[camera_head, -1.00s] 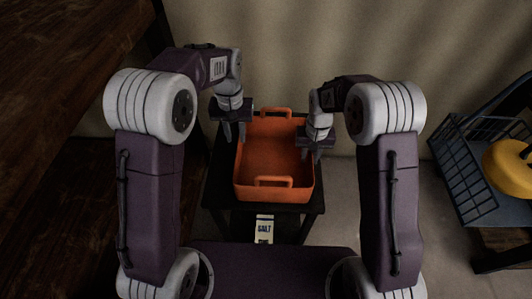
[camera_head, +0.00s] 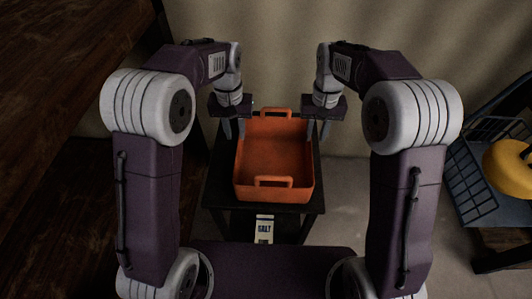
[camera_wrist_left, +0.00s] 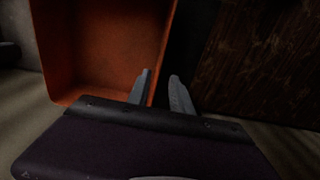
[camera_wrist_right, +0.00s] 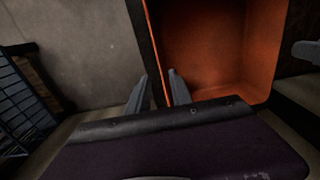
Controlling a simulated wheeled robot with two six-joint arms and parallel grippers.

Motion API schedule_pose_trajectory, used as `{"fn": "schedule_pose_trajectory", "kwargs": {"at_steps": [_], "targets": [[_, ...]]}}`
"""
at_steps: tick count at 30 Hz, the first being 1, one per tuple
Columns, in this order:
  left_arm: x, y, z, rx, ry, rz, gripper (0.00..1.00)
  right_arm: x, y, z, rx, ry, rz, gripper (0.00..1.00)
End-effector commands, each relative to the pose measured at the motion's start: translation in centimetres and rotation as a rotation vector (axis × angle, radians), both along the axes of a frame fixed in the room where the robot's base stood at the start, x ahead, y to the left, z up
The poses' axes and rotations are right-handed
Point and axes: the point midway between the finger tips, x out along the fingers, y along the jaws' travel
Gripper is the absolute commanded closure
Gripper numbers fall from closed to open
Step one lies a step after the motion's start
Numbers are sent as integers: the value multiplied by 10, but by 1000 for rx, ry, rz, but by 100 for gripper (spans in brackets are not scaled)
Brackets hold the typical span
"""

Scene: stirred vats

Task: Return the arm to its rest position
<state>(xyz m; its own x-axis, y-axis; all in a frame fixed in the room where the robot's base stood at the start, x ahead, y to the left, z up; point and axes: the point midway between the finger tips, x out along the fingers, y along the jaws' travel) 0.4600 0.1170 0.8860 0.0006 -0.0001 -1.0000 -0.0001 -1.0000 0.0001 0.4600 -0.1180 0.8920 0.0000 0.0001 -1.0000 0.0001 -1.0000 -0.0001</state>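My left gripper (camera_head: 234,129) hangs at the left rim of an orange tray (camera_head: 274,196), above the dark stand.
The tray rests on a small dark table (camera_head: 222,196) with a salt label (camera_head: 264,228) on its front. A blue wire basket (camera_head: 478,185) with a yellow object (camera_head: 508,168) stands at the right. A brown wooden shelf (camera_head: 70,70) fills the left. Floor shows between table and basket.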

Motion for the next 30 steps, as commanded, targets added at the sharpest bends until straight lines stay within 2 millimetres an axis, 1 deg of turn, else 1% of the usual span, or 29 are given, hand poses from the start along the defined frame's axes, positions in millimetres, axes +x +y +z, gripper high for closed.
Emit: {"fn": "schedule_pose_trajectory", "kwargs": {"at_steps": [12,14,17,18,19,20,21,22,24,26,27,28,30], "targets": [[0,0,0,0,0,0,74,0,0,0,0,0,0,74],[0,1,2,0,0,2,74,0,-1,2,0,0,-2,74],[3,6,30,-4,-25,17,74,3,-7,30,4,-24,-17,74],[2,11,50,-7,-41,28,74,2,-11,50,6,-41,-28,74],[-5,17,66,-6,-40,39,74,-5,-17,65,6,-39,-39,74],[-17,23,79,-5,-28,52,74,-18,-23,78,5,-26,-52,74],[-34,31,89,-5,-15,68,74,-35,-31,88,4,-12,-68,74],[-46,35,93,-5,-11,76,74,-46,-35,91,5,-7,-76,74],[-72,44,97,-8,-7,89,74,-73,-44,95,8,-2,-90,74],[-95,50,98,-11,-8,95,74,-96,-50,94,11,-3,-95,74],[-112,54,96,-13,-11,97,74,-113,-54,92,13,-5,-97,74],[-124,56,93,-15,-13,96,74,-125,-56,88,14,-8,-96,74],[-151,60,80,-17,-19,90,74,-152,-60,75,16,-15,-89,74]]}}
